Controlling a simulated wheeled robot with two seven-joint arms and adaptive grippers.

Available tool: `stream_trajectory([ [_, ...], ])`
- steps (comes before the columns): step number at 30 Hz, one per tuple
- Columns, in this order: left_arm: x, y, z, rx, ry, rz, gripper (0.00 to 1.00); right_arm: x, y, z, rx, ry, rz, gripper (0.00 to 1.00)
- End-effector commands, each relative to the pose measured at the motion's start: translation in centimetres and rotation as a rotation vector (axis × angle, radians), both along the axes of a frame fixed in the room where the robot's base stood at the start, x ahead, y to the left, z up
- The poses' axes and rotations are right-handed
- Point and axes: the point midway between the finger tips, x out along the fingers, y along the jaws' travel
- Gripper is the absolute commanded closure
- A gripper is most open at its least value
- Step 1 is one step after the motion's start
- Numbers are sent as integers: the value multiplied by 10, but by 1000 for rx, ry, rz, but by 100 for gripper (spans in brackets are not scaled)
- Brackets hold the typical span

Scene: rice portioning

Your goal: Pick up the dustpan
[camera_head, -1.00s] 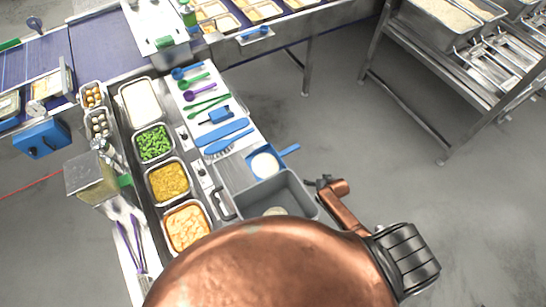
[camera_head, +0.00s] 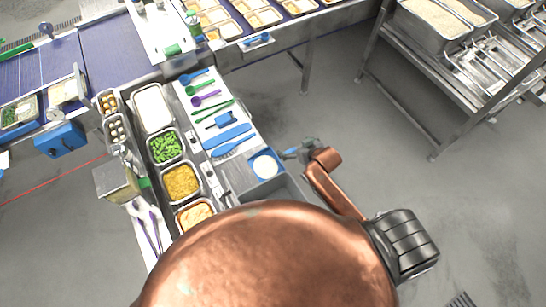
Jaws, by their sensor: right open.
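The dustpan (camera_head: 270,154) is a flat blue pan with a white round patch on it. It lies at the right edge of the counter, just behind the grey bin, its handle side toward the right. My right gripper (camera_head: 297,152) is at the end of the copper-coloured arm, right beside the handle side of the dustpan. It is open, and it overlaps the handle in the picture; contact cannot be told. The dustpan rests on the counter. My left gripper is out of view.
The grey bin (camera_head: 288,190) is partly hidden by my copper-coloured body. Trays of peas (camera_head: 165,147) and yellow food (camera_head: 181,181) stand to the left. A blue brush (camera_head: 233,146) and several utensils lie behind the dustpan. Open floor lies to the right.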

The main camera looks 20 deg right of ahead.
Motion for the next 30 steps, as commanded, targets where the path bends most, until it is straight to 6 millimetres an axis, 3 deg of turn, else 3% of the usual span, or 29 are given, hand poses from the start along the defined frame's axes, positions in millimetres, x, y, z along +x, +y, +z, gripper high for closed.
stream_trajectory([
  [2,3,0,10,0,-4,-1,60,-10,3,10,-23,3,13,4],
  [5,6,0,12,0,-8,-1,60,-15,4,5,-36,5,19,4],
  [17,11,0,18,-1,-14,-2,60,-15,4,-70,-38,6,20,4],
  [30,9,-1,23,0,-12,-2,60,15,8,-98,-38,4,20,4],
])
